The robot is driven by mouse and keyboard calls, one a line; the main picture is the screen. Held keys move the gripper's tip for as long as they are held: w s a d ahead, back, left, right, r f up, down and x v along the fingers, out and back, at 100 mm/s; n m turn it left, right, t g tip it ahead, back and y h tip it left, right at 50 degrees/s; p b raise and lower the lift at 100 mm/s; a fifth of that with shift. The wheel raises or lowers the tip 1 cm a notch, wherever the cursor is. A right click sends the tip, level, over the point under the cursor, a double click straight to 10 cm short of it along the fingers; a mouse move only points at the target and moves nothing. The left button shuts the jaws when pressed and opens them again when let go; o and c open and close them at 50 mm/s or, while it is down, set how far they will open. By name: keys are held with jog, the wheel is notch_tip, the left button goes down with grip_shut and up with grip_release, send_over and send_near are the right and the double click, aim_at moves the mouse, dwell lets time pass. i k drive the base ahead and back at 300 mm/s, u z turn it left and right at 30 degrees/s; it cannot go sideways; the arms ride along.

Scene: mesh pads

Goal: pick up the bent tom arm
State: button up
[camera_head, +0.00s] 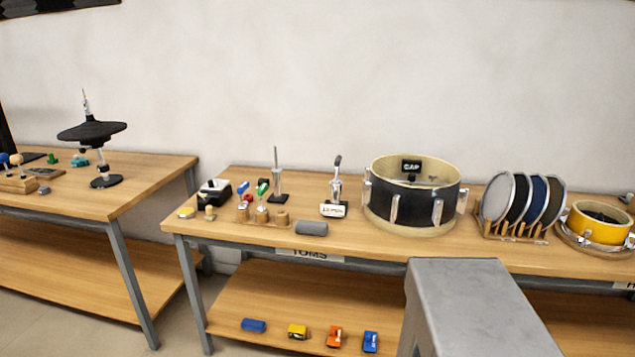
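A short chrome arm with a bent, dark-tipped top (337,180) stands on the middle table, left of the large drum. It looks like the bent tom arm. A small white label with unclear print is at its foot and hides part of its base. A straight chrome rod (276,172) stands upright on a dark base to its left. My gripper is not in view.
A large black drum shell (402,213) marked CAP stands close to the right. A grey cylinder (311,228) lies at the front edge, left of the label. Left are a peg rack (262,215) and a black box (214,191). Drumheads (498,197) stand right.

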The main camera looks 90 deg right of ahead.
aim_at(339, 160)
jog(key=z, duration=0.6)
jog(key=k, duration=0.1)
jog(key=u, duration=1.75)
jog(key=k, duration=1.7)
jog(key=z, duration=0.55)
jog(key=k, duration=0.9)
